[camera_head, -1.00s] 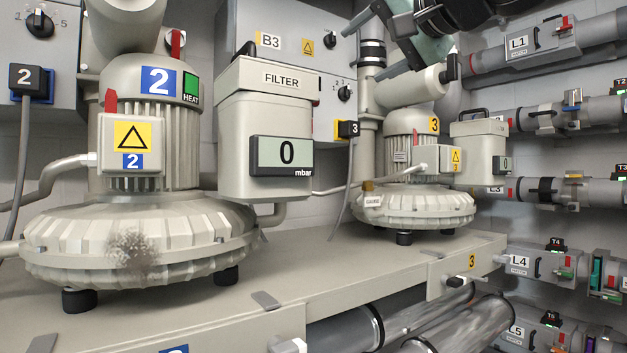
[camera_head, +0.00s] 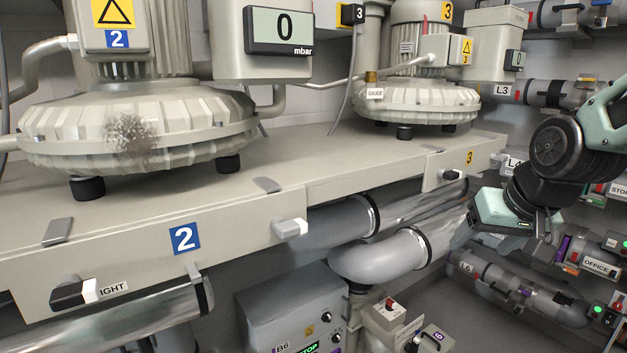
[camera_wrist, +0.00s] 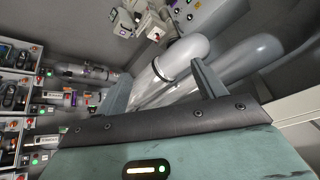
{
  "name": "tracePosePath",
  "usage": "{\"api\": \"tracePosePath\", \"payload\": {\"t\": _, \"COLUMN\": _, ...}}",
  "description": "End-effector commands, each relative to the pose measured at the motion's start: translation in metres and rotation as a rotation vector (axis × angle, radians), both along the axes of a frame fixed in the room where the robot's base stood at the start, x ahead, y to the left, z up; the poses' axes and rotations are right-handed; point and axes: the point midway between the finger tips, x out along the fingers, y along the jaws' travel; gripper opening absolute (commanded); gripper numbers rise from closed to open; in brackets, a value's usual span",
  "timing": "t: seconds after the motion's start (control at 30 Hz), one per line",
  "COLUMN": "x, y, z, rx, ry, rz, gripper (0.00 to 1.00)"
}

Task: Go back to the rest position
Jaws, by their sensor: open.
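My gripper shows in the wrist view (camera_wrist: 160,85), its two grey fingers spread wide apart with nothing between them. Beyond the fingers, grey pipes (camera_wrist: 185,55) show at a distance. In the head view my arm comes in from the right edge, and the green gripper body (camera_head: 500,218) hangs in front of the pipes to the right of the shelf end. The fingertips are hard to make out in the head view.
A blower marked 2 (camera_head: 130,130) and a smaller blower marked 3 (camera_head: 415,105) stand on a long beige shelf (camera_head: 330,165). Below are bent grey pipes (camera_head: 385,255) and a control box B6 (camera_head: 290,305). Labelled pipe lines (camera_head: 530,290) run along the right wall.

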Motion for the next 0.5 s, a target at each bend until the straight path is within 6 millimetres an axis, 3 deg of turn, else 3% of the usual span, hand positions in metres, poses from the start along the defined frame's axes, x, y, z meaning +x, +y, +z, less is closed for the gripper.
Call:
{"api": "tracePosePath", "payload": {"t": 0.03, "x": -0.017, "y": -0.009, "z": -0.021, "rx": -0.025, "ry": 0.052, "rz": 0.009, "gripper": 0.69}}
{"api": "tracePosePath", "payload": {"t": 0.1, "x": -0.038, "y": -0.019, "z": -0.043, "rx": -0.053, "ry": 0.110, "rz": 0.022, "gripper": 0.69}}
{"api": "tracePosePath", "payload": {"t": 0.33, "x": -0.105, "y": -0.044, "z": -0.097, "rx": -0.119, "ry": 0.281, "rz": 0.072, "gripper": 0.69}}
{"api": "tracePosePath", "payload": {"t": 0.5, "x": -0.124, "y": 0.021, "z": -0.089, "rx": -0.132, "ry": 0.314, "rz": 0.266, "gripper": 0.69}}
